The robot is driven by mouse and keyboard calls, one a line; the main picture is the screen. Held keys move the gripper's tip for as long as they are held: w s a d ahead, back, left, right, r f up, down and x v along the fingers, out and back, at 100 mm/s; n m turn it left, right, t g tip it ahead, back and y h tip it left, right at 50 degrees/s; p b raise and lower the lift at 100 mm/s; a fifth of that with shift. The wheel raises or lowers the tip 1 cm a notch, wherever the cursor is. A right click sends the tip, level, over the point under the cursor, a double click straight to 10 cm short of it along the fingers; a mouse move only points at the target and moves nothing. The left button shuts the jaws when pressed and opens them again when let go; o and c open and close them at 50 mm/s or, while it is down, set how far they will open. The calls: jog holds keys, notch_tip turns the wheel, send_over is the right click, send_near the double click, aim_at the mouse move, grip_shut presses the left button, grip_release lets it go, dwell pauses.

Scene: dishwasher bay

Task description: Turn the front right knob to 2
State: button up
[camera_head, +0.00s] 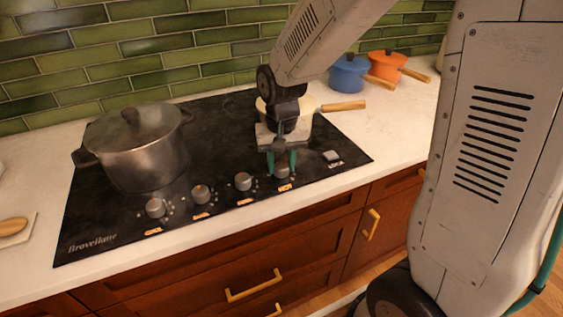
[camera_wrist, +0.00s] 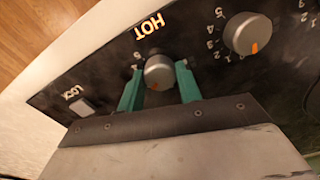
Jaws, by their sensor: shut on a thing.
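The rightmost of several grey knobs along the cooktop's front edge (camera_head: 283,171) sits between the teal fingers of my gripper (camera_head: 282,163). In the wrist view this knob (camera_wrist: 158,71) is between the two fingertips (camera_wrist: 158,78), and my gripper is shut on it. Its orange pointer mark faces the wrist. Most of the numbers around it are hidden by the fingers. The neighbouring knob (camera_wrist: 247,34) stands free, with its numbers partly readable and its orange mark also toward the wrist.
The black cooktop (camera_head: 225,135) holds a lidded steel pot (camera_head: 140,155) at left and a cream pan (camera_head: 315,106) behind my gripper. A lock button (camera_head: 331,155) is right of the held knob. Blue (camera_head: 349,75) and orange (camera_head: 386,66) pans stand back right. Orange HOT labels show along the front.

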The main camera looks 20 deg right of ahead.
aim_at(281, 165)
jog(key=o, duration=1)
jog(key=shift+r, duration=0.1)
notch_tip(281, 165, up, 8)
jog(key=shift+f, duration=0.15)
jog(key=s+d+r+n, duration=0.1)
jog(key=s+r, duration=0.1)
jog(key=s, duration=0.5)
jog(key=s+d+r+n+t, duration=0.1)
jog(key=s+r, duration=0.1)
jog(key=s, duration=0.5)
jog(key=s+d+r+n, duration=0.1)
jog(key=s+r, duration=0.1)
jog(key=s, duration=0.6)
jog(key=shift+r, duration=0.15)
